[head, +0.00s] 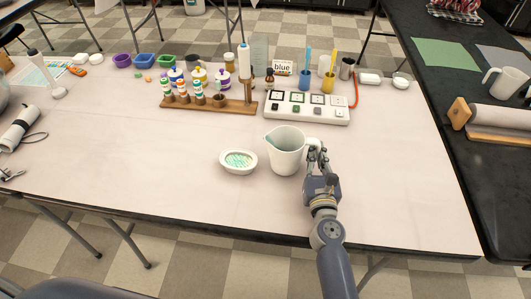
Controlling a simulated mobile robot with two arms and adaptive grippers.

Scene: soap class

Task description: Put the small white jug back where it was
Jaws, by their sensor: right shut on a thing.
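A white jug (284,150) with a spout at its left stands upright at the middle front of the table, or just above it; I cannot tell which. My right gripper (316,152) is at its right side, shut on the jug's handle, which the fingers partly hide. A white oval dish (238,161) with a greenish patterned inside sits just left of the jug. Another white jug (504,82) stands on the black counter at the far right. My left gripper is not in view.
Behind the jug are a white block with square wells (307,108) and a wooden rack of small bottles (208,104). Cups and coloured bowls line the back. The table (410,180) is clear to the right of my gripper and at the front left.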

